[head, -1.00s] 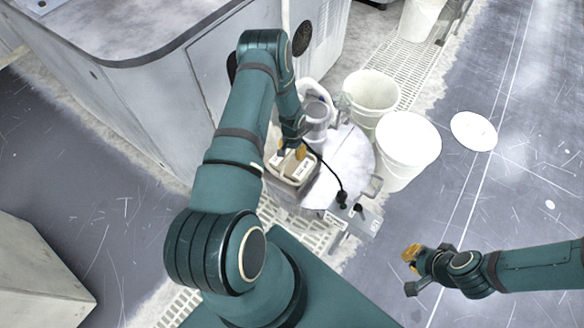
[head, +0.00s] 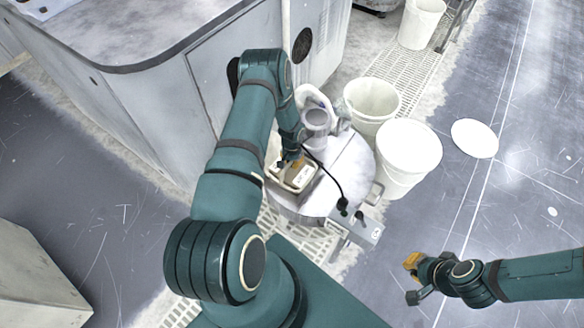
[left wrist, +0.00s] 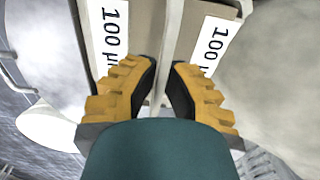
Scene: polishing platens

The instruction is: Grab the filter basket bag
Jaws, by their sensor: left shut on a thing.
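The filter basket bag (head: 300,181) shows in the head view as a small cream box-like thing with a pale rim, at the left part of the round steel lid. My left gripper (head: 294,161) reaches down onto it from above. In the left wrist view its two orange, black-padded fingers (left wrist: 163,85) close on a thin pale strip between two panels. White labels reading "100 µ" (left wrist: 116,38) lie on both sides of the strip. Whether the bag touches the lid is hidden. My right gripper (head: 408,279) hangs over the floor at the right, its fingers apart and empty.
The round steel lid (head: 345,170) has a black cable and a small grey box (head: 368,231) at its front edge. White buckets (head: 408,150) stand to its right. A large grey cabinet (head: 150,110) stands behind left.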

